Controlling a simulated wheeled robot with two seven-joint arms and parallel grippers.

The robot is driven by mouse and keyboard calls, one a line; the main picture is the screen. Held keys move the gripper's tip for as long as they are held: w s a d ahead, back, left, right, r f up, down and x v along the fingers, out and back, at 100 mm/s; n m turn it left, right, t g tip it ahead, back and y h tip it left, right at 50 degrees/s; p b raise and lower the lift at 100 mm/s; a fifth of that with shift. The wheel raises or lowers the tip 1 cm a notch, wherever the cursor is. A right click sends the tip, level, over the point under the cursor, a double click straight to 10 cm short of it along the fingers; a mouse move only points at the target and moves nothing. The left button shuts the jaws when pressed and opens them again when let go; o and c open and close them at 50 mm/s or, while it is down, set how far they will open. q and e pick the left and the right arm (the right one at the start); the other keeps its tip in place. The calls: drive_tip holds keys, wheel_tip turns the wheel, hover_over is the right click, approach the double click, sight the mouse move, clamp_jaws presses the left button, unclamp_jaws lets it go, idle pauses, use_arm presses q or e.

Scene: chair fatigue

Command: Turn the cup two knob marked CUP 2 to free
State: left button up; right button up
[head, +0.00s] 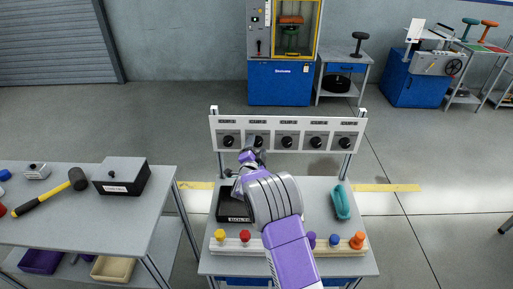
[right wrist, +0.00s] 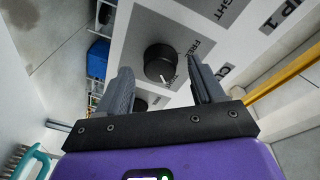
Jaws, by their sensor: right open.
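A white panel (head: 333,122) holds a row of black knobs. The second knob from the left (head: 257,141) has my right gripper (head: 249,158) just below and in front of it. In the right wrist view a black round knob (right wrist: 160,63) shows between the spread fingers of my right gripper (right wrist: 160,85), which is open and empty. The knob has a small white mark on its lower edge. The word FREE (right wrist: 201,48) is beside it. A label (right wrist: 225,70) by it shows only partly, and another reads partly as CUP 1 (right wrist: 278,14). My left gripper is out of view.
Another knob (right wrist: 140,105) is partly hidden by the left finger. Below the panel, the table (head: 318,205) holds a black tray (head: 232,217), a teal handle-shaped object (head: 341,202) and a rail (head: 335,251) with coloured pegs. A side table (head: 85,225) holds a mallet (head: 77,179).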

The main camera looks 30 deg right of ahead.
drive_tip(key=shift+w+d, duration=0.25)
drive_tip(key=shift+w, duration=0.05)
drive_tip(key=shift+c, duration=0.3)
drive_tip(key=c, duration=1)
